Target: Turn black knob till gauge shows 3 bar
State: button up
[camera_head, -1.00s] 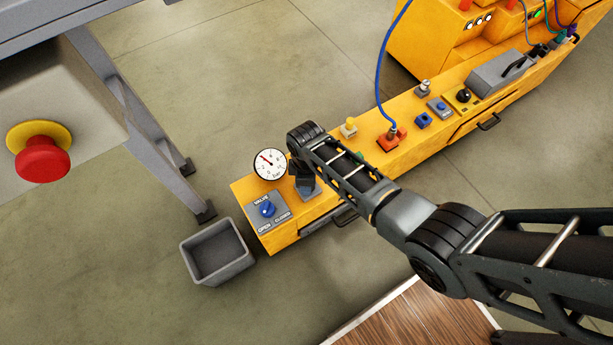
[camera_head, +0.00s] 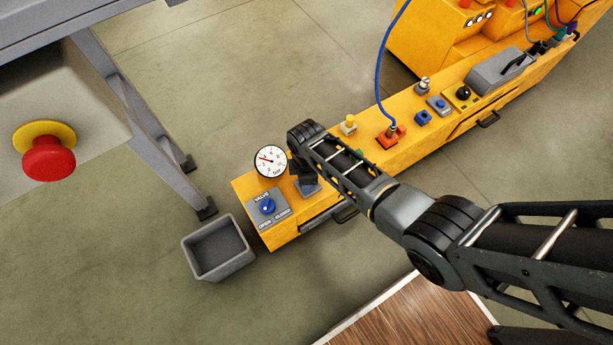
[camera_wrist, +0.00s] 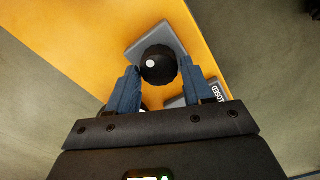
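The black knob (camera_wrist: 158,68), round with a white dot, sits on a grey plate (camera_wrist: 137,52) on the yellow bench. In the wrist view, the two blue fingers of my gripper (camera_wrist: 160,72) are on either side of it and appear to close on its sides. In the head view, my gripper (camera_head: 303,172) hides the knob. The round white gauge (camera_head: 270,161) stands just left of my gripper. Its red needle points to the left and slightly up; its numbers are too small to read surely.
A blue valve knob (camera_head: 267,206) on a grey panel is at the bench's near end. A grey bin (camera_head: 218,248) stands on the floor beside it. An orange fitting with a blue hose (camera_head: 391,135) and a yellow knob (camera_head: 348,124) are further along. A red emergency button (camera_head: 49,158) is at left.

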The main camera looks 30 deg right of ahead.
jog(key=o, duration=0.3)
jog(key=shift+r, duration=0.1)
notch_tip(320, 180, up, 8)
jog(key=p, duration=0.3)
jog(key=shift+f, duration=0.2)
dwell(0.4)
